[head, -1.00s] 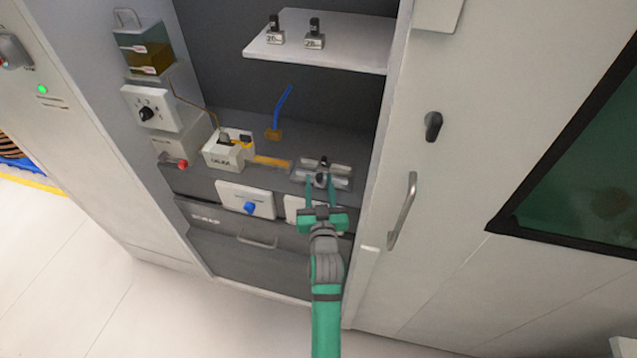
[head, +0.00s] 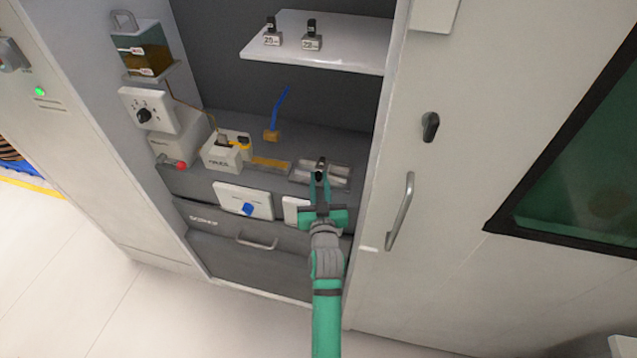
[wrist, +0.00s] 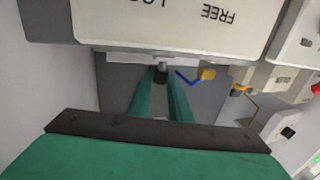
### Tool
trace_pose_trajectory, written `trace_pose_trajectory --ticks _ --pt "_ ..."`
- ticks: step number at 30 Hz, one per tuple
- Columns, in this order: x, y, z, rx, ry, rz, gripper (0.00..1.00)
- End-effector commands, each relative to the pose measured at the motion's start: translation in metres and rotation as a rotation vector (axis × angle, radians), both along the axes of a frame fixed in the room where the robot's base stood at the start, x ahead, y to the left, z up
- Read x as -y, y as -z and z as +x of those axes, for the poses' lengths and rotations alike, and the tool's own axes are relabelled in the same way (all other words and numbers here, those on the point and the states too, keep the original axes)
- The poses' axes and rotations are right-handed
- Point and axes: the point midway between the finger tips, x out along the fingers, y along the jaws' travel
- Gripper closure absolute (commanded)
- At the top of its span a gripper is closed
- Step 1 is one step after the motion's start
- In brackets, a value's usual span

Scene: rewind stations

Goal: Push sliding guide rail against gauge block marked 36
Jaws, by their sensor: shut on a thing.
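The guide assembly (head: 341,171) is a silver plate with pale parallel bars at the right end of the grey worktop. My gripper (head: 319,176) is over its front side, fingers together on a small dark knob, which shows between the fingertips in the wrist view (wrist: 160,75). The knob appears to belong to the sliding guide rail, whose pale bar (wrist: 130,58) lies behind it in the wrist view. Another dark piece (head: 321,162) stands just beyond my fingertips, perhaps the gauge block. I cannot read a 36 on it. My fingers hide any gap between rail and block.
Two marked gauge blocks with black tops (head: 271,36) (head: 311,40) stand on the white shelf (head: 350,55) above. A white box (head: 222,155) and a blue lever (head: 280,105) are to the left. The cabinet's right wall is close. A plate marked FREE (wrist: 170,20) fills the wrist view's top.

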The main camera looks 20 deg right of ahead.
Motion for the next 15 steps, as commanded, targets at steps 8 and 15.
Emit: trace_pose_trajectory --ticks 8,15 --pt "0.0006 -0.0005 -0.0004 0.001 0.001 0.0 0.63" --pt "0.0002 -0.0002 -0.0029 0.001 0.002 0.0 0.63"
